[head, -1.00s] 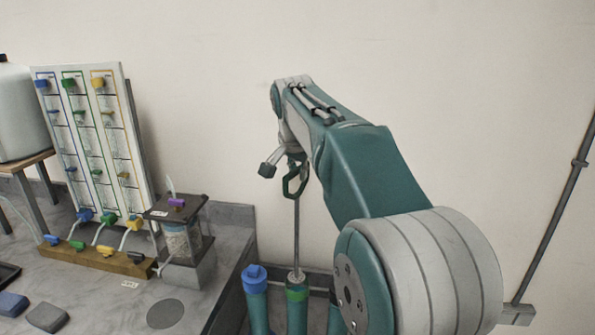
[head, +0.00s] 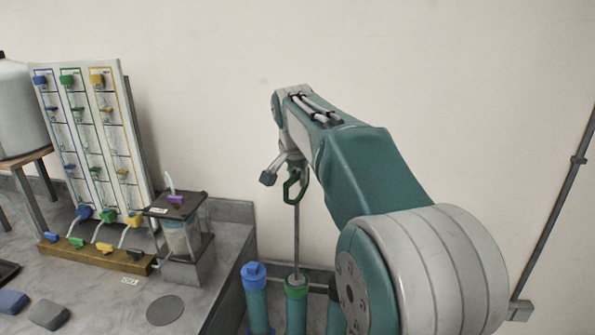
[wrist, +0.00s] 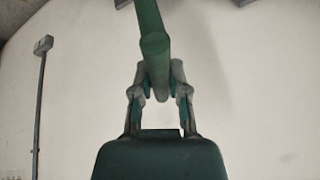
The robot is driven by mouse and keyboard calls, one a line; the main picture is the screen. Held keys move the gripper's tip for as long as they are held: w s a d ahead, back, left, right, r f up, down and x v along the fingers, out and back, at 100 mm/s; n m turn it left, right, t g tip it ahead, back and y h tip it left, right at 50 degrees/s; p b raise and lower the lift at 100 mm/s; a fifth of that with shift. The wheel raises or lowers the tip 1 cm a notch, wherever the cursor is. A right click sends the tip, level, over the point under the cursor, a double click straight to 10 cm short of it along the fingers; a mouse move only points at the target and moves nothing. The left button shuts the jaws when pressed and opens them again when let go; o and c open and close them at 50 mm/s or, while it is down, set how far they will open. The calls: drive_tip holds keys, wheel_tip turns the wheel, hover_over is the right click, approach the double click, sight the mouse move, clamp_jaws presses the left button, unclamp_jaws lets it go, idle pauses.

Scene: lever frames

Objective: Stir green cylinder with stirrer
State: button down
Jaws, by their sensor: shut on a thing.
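The stirrer (head: 297,235) is a thin grey rod with a green loop handle at its top. It hangs upright, and its lower end meets the top of the green-ringed cylinder (head: 296,292); how deep it reaches inside is hidden. My gripper (head: 290,180) is above the cylinder at the green handle. In the wrist view my gripper (wrist: 160,92) has its two fingers closed on the green handle (wrist: 154,44).
A blue-capped cylinder (head: 254,278) stands just left of the green one. A dark cylinder (head: 335,305) is to the right, partly behind my arm. A valve board (head: 92,140) and a clear container (head: 182,235) stand on the bench at left.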

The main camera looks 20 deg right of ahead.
sight(298, 197)
drive_tip(key=shift+f, duration=2.65)
drive_tip(key=shift+f, duration=3.8)
drive_tip(key=shift+f, duration=3.65)
drive_tip(key=shift+r, duration=3.75)
